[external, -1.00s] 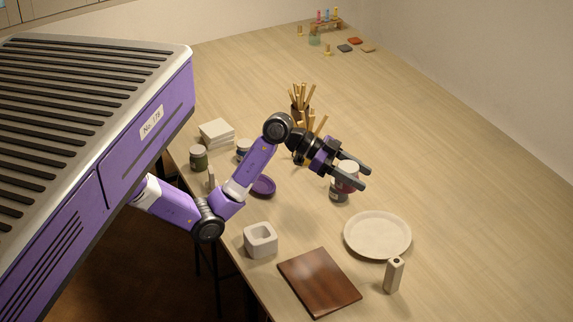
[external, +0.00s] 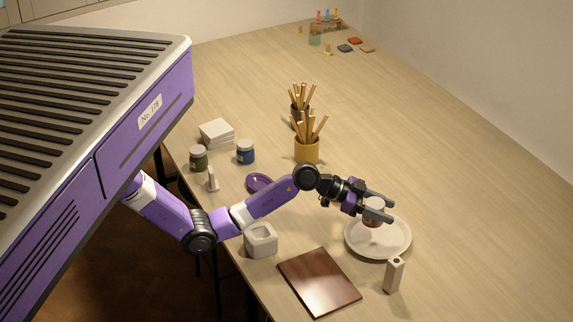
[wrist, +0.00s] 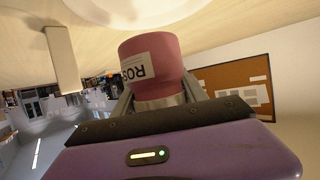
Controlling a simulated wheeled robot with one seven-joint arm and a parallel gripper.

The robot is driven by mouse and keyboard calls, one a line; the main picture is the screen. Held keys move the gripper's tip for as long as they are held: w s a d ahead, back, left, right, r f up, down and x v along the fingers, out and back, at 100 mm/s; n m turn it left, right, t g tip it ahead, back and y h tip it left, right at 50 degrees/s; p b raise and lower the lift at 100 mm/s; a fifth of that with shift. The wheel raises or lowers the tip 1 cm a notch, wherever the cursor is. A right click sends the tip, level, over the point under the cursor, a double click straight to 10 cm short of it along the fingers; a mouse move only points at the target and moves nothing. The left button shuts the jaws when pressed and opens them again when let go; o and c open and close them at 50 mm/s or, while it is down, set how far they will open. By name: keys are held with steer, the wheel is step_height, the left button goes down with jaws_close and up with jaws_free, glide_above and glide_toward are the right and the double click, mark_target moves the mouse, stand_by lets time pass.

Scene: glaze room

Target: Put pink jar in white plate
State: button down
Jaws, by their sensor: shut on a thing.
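The pink jar (external: 373,220) has a pale lid and is held over the white plate (external: 352,246) in the external view. My gripper (external: 387,207) is shut on the jar, one finger on each side. The wrist view shows the pink jar (wrist: 158,55) with its white label, between the fingers. A pale rim, the white plate (wrist: 125,12), shows at that view's top edge. Whether the jar's base touches the plate I cannot tell. My gripper and the jar hide part of the plate.
A pale bud vase (external: 394,275) stands close to the plate's front edge. A brown board (external: 318,283) and a white square pot (external: 261,241) are to the left. A yellow brush pot (external: 307,151) stands behind my arm. The table's right side is clear.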

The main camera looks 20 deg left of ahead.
steer(key=shift+f, duration=3.75)
steer(key=shift+f, duration=0.15)
steer(key=c, duration=0.6)
jaws_free()
steer(key=shift+r+p, duration=0.2)
steer(key=shift+p, duration=0.15)
steer(key=shift+a, duration=0.35)
steer(key=b+v, duration=0.1)
steer(key=v, duration=1)
steer(key=shift+a+r, duration=0.1)
steer(key=shift+a, duration=0.05)
